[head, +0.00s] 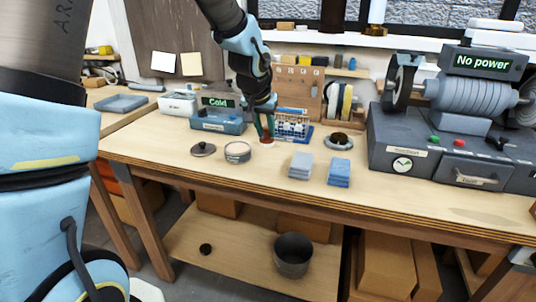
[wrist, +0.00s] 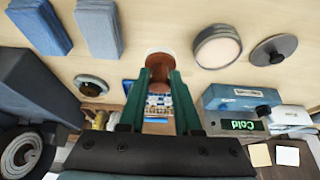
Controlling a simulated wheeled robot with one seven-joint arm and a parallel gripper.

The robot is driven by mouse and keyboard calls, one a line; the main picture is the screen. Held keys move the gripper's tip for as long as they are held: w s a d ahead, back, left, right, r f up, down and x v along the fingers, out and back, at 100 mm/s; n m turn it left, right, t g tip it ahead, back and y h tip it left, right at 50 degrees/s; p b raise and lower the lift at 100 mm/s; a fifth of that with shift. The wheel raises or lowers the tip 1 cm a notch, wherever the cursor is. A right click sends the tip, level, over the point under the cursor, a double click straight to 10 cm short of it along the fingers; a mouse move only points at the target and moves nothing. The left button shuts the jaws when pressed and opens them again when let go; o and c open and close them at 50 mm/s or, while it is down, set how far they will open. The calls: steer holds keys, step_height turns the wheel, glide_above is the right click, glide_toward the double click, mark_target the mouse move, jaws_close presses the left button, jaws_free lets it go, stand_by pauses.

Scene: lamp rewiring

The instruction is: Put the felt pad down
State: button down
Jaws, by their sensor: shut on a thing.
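My gripper (head: 266,132) points down over the middle of the workbench, its green fingers shut on the felt pad. In the wrist view the fingers (wrist: 160,80) hold this small reddish-brown piece (wrist: 159,66) between their tips. It also shows as a red spot under the fingertips in the head view (head: 267,139). A pale round patch (wrist: 160,51) lies right at the piece's far end, close to the bench top. I cannot tell whether the piece touches the bench or that patch. The fingers hide part of the piece.
A round tin (head: 237,153) and a dark lid (head: 203,149) lie left of my gripper. Grey (head: 301,165) and blue (head: 339,172) stacked cloths lie front right. A dark ring-shaped dish (head: 338,141) is to the right. The blue "Cold" unit (head: 217,122) stands behind left.

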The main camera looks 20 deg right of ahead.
step_height(320, 180, down, 7)
steer(key=shift+f+p, duration=0.2)
steer(key=shift+p, duration=0.25)
steer(key=shift+f, duration=0.15)
steer(key=c, duration=0.6)
jaws_free()
steer(key=shift+r, duration=0.35)
steer(key=b+v, duration=0.1)
steer(key=v, duration=1)
steer(key=shift+s+r, duration=0.2)
steer(key=shift+r, duration=0.1)
